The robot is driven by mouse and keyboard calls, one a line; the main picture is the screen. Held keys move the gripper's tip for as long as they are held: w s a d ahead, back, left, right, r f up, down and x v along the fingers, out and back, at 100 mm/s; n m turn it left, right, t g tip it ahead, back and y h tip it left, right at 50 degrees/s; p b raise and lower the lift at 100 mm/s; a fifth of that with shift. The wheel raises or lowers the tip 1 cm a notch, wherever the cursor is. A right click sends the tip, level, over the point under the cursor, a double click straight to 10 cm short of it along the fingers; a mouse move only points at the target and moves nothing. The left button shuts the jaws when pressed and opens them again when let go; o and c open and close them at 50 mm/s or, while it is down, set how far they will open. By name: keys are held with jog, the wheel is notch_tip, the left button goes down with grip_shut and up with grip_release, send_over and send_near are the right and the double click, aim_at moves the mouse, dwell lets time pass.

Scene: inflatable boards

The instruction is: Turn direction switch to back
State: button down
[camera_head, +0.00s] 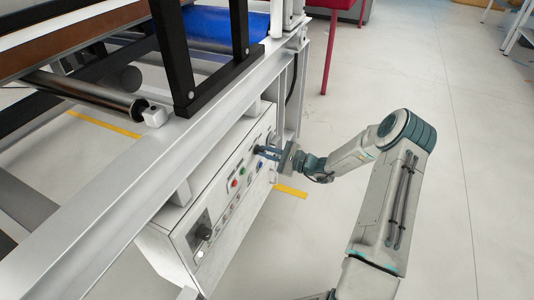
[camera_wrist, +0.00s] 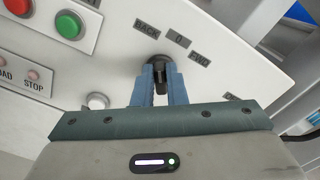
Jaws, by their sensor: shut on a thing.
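The direction switch (camera_wrist: 160,75) is a black knob on the white control panel (camera_wrist: 100,60). Labels BACK (camera_wrist: 146,27), 0 (camera_wrist: 180,41) and FWD (camera_wrist: 199,58) stand around its upper right side in the wrist view. My gripper (camera_wrist: 160,82) has its two blue fingers closed on either side of the knob. In the head view my gripper (camera_head: 262,152) reaches the far upper end of the panel face. The fingers hide part of the knob, and I cannot tell exactly which label it points to.
Green (camera_wrist: 70,25) and red (camera_wrist: 18,6) buttons sit on the panel left of the switch, with LOAD and STOP buttons below them. A pale round knob (camera_wrist: 97,101) is close to the left finger. The machine's white frame rail (camera_head: 130,170) runs above the panel. Open floor (camera_head: 400,60) lies to the right.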

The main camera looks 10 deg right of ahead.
jog(key=shift+d+n, duration=0.15)
jog(key=shift+n, duration=0.95)
jog(key=shift+b, duration=0.3)
jog(key=c, duration=1.5)
grip_release()
jog(key=shift+o, duration=0.2)
jog(key=p+v, duration=0.3)
jog(key=v, duration=1)
jog(key=shift+s+d, duration=0.25)
jog(key=shift+d, duration=0.05)
